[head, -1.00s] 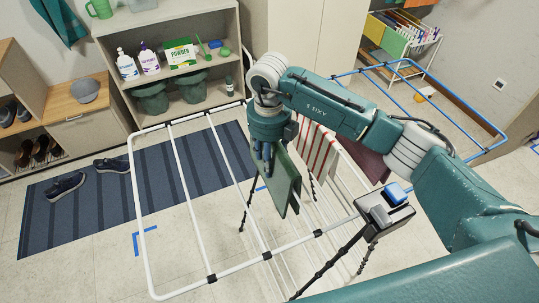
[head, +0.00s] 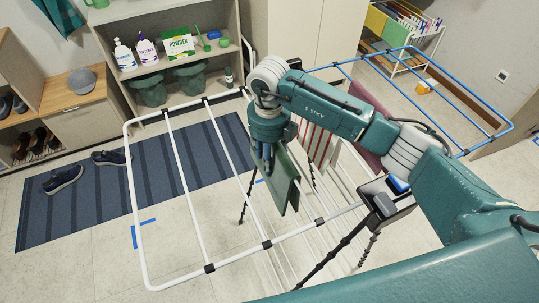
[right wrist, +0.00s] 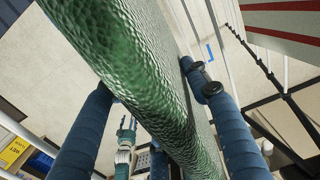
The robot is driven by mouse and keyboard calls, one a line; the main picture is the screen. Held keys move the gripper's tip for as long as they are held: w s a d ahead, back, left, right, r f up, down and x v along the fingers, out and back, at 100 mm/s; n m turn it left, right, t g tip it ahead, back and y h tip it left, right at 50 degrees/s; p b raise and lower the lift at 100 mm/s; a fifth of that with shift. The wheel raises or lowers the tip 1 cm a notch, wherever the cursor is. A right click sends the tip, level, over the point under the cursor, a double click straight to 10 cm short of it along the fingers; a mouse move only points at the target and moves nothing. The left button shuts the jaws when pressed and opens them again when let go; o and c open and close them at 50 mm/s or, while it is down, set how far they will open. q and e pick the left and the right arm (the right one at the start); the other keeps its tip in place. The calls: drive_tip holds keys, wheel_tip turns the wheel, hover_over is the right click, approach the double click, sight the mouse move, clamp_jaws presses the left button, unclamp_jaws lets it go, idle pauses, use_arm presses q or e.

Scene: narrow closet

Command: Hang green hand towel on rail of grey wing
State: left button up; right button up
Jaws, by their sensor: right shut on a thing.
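My right gripper (head: 267,170) points down above the drying rack and is shut on the green hand towel (head: 285,182). The towel hangs folded, dark green and textured, and fills the middle of the right wrist view (right wrist: 150,70), with a blue finger on each side. The grey wing (head: 187,185) is the pale frame with several rails on the left of the rack. In the head view the towel overlaps the wing's right part, near the rack's middle; I cannot tell whether it touches a rail. My left gripper is not in view.
A red-and-white striped towel (head: 320,143) and a maroon cloth (head: 367,160) hang on the rack right of my gripper. A blue wing (head: 455,97) extends right. Shelves with bottles stand behind. A striped rug (head: 95,200) with shoes lies on the left floor.

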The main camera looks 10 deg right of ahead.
idle(0.3)
drive_tip(key=o, duration=1.6)
drive_tip(key=shift+f, duration=0.1)
